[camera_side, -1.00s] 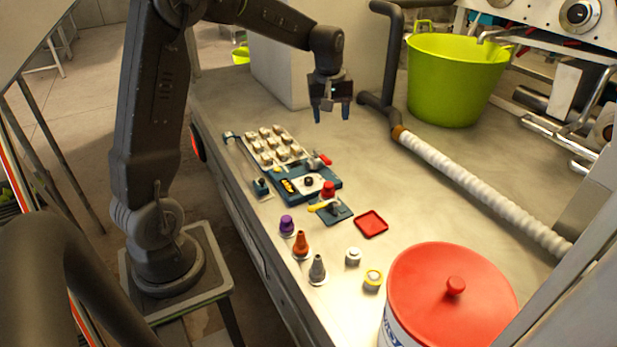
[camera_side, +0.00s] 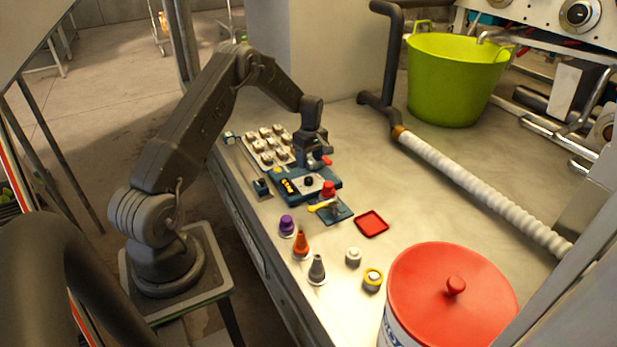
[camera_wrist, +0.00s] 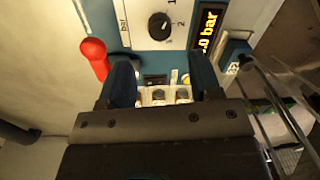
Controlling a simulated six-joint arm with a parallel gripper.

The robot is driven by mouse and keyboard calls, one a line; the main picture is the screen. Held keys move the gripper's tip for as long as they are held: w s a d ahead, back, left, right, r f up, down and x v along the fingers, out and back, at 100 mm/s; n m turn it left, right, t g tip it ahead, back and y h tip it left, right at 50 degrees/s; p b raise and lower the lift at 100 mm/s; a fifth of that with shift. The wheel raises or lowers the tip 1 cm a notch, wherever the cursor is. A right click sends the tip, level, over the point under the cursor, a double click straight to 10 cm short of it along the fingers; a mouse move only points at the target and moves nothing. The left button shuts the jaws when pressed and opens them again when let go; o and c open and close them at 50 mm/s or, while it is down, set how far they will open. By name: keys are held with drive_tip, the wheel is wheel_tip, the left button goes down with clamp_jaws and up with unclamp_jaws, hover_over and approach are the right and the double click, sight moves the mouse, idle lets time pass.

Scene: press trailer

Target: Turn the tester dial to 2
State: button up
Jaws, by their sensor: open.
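The tester (camera_side: 290,184) is a blue unit on the bench with a white dial plate, a yellow-lit display and a red-handled lever (camera_side: 322,161). Its black dial (camera_wrist: 159,25) shows at the top of the wrist view, with marks 1, 2 and 3 and the word "bar" around it. The display (camera_wrist: 207,28) reads partly ".0 bar". My gripper (camera_wrist: 166,82) is open and empty, its blue fingers pointing toward the tester, short of the dial. In the side view my gripper (camera_side: 308,160) is low at the tester's far end; its fingertips are partly hidden.
A rack of pale pieces (camera_side: 268,146) stands beside the tester. A green bucket (camera_side: 455,85) and white hose (camera_side: 480,185) are to the right.

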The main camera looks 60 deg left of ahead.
sight(308, 178)
wheel_tip(308, 178, down, 7)
drive_tip(key=shift+s+f, duration=0.15)
drive_tip(key=shift+c, duration=0.3)
drive_tip(key=c, duration=0.9)
drive_tip(key=shift+m, duration=1.5)
drive_tip(key=o, duration=1)
drive_tip(key=shift+c, duration=0.2)
wheel_tip(308, 178, up, 14)
drive_tip(key=shift+w, duration=0.4)
drive_tip(key=shift+d+f, duration=0.1)
